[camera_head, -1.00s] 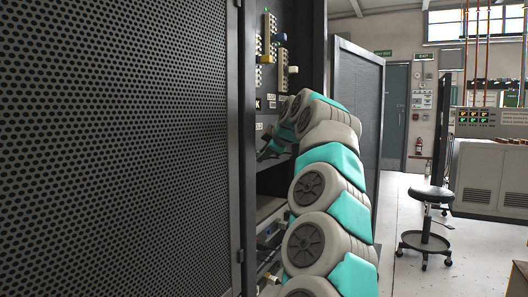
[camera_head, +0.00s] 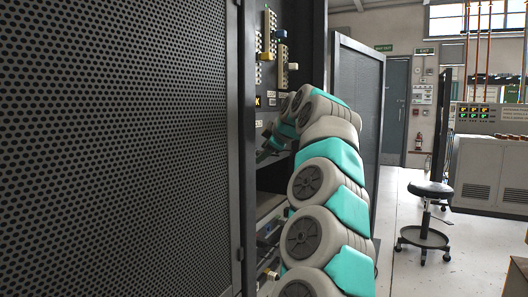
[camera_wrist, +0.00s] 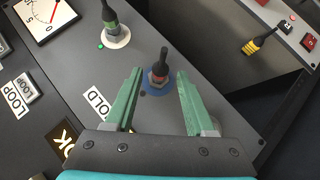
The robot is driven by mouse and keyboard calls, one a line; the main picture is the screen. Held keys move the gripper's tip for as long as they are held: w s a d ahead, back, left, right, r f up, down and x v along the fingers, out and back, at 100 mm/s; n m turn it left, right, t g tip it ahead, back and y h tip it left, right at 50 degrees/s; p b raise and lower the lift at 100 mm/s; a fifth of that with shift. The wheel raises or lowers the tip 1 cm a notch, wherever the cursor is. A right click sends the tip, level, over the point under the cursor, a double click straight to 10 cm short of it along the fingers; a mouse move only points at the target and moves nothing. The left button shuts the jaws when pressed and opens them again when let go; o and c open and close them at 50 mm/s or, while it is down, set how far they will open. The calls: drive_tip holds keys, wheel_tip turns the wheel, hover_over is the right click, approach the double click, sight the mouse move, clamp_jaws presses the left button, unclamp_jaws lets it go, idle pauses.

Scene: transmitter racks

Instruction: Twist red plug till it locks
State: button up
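My gripper (camera_wrist: 158,78) is open, with one green finger on each side of the plug and a gap on both sides.
A green plug (camera_wrist: 113,27) stands on a white round base up and left of the red one. A yellow plug (camera_wrist: 258,41) is at the right. A meter (camera_wrist: 46,14) is at upper left. A perforated rack door (camera_head: 120,150) stands left of my arm.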

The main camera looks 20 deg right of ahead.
idle(0.3)
drive_tip(key=v, duration=1.2)
